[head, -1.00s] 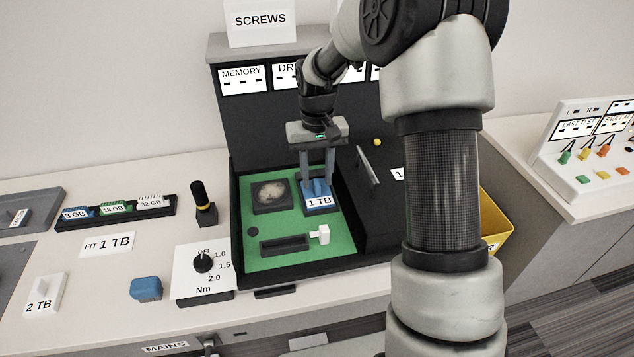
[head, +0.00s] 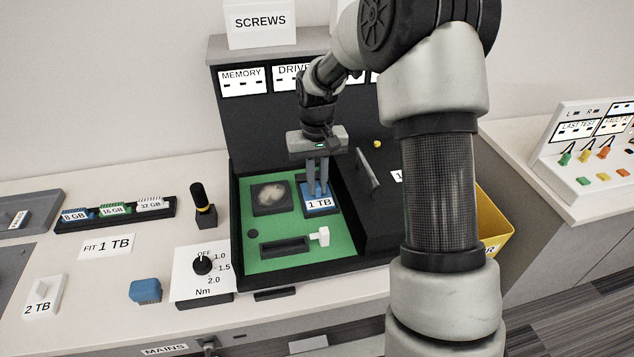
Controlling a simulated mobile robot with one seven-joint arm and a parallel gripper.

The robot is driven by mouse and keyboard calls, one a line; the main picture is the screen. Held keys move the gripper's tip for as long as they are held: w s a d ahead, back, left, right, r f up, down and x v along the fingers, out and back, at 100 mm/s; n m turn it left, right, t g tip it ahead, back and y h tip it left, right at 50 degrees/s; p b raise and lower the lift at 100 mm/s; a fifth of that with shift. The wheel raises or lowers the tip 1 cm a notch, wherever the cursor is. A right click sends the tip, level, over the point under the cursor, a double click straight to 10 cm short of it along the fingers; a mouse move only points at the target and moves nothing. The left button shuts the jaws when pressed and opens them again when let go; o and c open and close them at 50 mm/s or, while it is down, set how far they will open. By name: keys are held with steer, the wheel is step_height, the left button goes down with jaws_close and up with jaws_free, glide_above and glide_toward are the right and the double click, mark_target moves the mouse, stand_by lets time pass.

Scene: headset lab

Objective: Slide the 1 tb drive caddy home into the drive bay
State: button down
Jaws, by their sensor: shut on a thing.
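The 1 TB drive caddy (head: 319,203) is blue with a white label and sits low at the drive bay (head: 331,213), a dark frame at the right of the green board. My gripper (head: 318,190) points down from above, its fingers close together and shut on the caddy's upper part. The fingers hide part of the caddy and the back of the bay. I cannot tell whether the caddy is fully seated.
Left of the bay, a dark square part with a round pale top (head: 270,196) sits on the green board (head: 283,225). A white lever (head: 320,236) stands in front beside a dark slot. An upright grey panel (head: 367,170) is close on the right. My arm hides the area beyond.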

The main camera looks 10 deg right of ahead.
steer(key=shift+w+p, duration=0.5)
steer(key=shift+w, duration=0.95)
steer(key=c, duration=1.7)
jaws_free()
step_height(320, 180, up, 17)
steer(key=p, duration=0.2)
steer(key=s+r+t+p, duration=0.1)
steer(key=s+r+p, duration=0.2)
steer(key=s+r, duration=0.55)
steer(key=s+r+t+p, duration=0.1)
steer(key=s+r+p, duration=0.1)
steer(key=s, duration=0.5)
steer(key=s+r+t+p, duration=0.2)
steer(key=s+r, duration=0.1)
steer(key=s, duration=0.4)
steer(key=s+r+t+p, duration=0.1)
steer(key=s+r+p, duration=0.1)
steer(key=s, duration=0.5)
steer(key=shift+s+r+t, duration=0.2)
steer(key=shift+r+t, duration=0.1)
steer(key=shift+r, duration=0.15)
